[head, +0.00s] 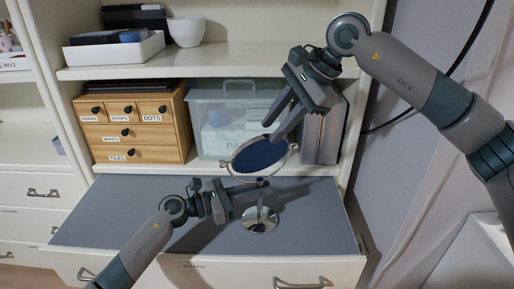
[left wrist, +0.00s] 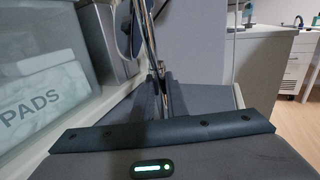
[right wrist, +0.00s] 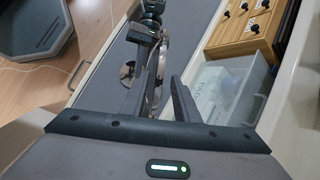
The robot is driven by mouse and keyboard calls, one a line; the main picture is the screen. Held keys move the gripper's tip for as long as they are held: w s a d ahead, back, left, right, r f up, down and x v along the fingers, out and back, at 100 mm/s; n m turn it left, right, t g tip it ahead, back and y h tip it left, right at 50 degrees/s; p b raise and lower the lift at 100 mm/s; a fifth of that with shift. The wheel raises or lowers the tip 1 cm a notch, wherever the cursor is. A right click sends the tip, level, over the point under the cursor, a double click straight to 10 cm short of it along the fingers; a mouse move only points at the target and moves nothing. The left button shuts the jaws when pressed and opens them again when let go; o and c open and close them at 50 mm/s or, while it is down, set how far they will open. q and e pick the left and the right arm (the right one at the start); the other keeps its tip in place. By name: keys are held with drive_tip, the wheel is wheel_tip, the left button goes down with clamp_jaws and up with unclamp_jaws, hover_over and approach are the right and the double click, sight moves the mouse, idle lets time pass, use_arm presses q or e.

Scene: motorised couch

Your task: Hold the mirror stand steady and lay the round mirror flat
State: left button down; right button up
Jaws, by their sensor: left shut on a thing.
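The round mirror (head: 258,156) has a dark blue face in a thin metal rim and sits tilted on its stand. The mirror stand (head: 260,219) has a shiny round base on the grey drawer-top surface. My left gripper (head: 254,185) reaches in from the left, shut on the stand's stem below the mirror; the left wrist view shows the thin metal between its fingers (left wrist: 160,90). My right gripper (head: 271,131) comes down from the upper right, its fingers apart at the mirror's upper edge. In the right wrist view the mirror (right wrist: 160,72) shows edge-on beyond the fingers; contact is unclear.
A clear bin labelled PADS (head: 228,120) and a wooden drawer box (head: 135,130) stand behind on the shelf. A grey upright box (head: 322,135) stands close behind my right gripper. The grey surface (head: 110,215) is clear at left.

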sight(257, 153)
drive_tip(key=x, duration=0.8)
drive_tip(key=shift+w+a+f, duration=0.1)
drive_tip(key=shift+a+f, duration=0.05)
drive_tip(key=shift+f, duration=0.1)
clamp_jaws()
